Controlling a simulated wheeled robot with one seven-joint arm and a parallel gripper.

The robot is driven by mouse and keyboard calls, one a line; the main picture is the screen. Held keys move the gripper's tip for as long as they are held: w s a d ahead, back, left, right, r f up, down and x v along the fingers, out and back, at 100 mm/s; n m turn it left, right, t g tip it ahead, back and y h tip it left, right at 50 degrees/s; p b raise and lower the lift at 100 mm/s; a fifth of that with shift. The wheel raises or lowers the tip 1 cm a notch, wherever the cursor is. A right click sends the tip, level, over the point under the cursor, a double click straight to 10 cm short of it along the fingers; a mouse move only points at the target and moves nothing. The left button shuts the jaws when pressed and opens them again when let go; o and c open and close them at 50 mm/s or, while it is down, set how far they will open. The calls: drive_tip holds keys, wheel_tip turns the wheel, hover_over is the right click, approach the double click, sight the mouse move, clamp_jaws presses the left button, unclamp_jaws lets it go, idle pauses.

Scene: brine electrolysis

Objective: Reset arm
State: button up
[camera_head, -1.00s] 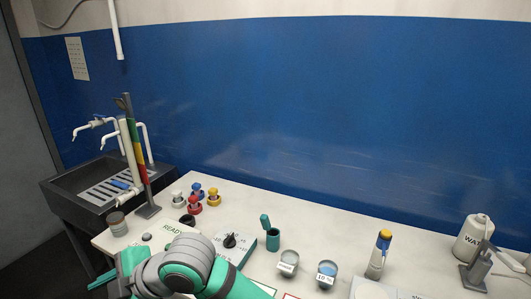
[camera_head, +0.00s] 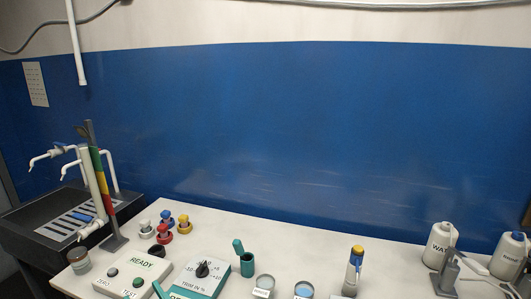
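My arm and gripper do not show clearly in the head view. A small teal sliver at the bottom edge, beside the control boxes, is too little to identify. The white box marked READY (camera_head: 137,271) and the teal-and-white dial box (camera_head: 196,280) with its black knob (camera_head: 202,269) sit at the table's front left. A teal open vial (camera_head: 247,266) with a raised cap stands to their right.
The white table (camera_head: 330,247) bears several coloured knobbed pieces (camera_head: 167,219), small dishes (camera_head: 263,284), a yellow-topped pen-like device (camera_head: 354,268) and white bottles (camera_head: 439,245) at right. A stand with a coloured strip (camera_head: 103,190) is beside the dark sink (camera_head: 75,216).

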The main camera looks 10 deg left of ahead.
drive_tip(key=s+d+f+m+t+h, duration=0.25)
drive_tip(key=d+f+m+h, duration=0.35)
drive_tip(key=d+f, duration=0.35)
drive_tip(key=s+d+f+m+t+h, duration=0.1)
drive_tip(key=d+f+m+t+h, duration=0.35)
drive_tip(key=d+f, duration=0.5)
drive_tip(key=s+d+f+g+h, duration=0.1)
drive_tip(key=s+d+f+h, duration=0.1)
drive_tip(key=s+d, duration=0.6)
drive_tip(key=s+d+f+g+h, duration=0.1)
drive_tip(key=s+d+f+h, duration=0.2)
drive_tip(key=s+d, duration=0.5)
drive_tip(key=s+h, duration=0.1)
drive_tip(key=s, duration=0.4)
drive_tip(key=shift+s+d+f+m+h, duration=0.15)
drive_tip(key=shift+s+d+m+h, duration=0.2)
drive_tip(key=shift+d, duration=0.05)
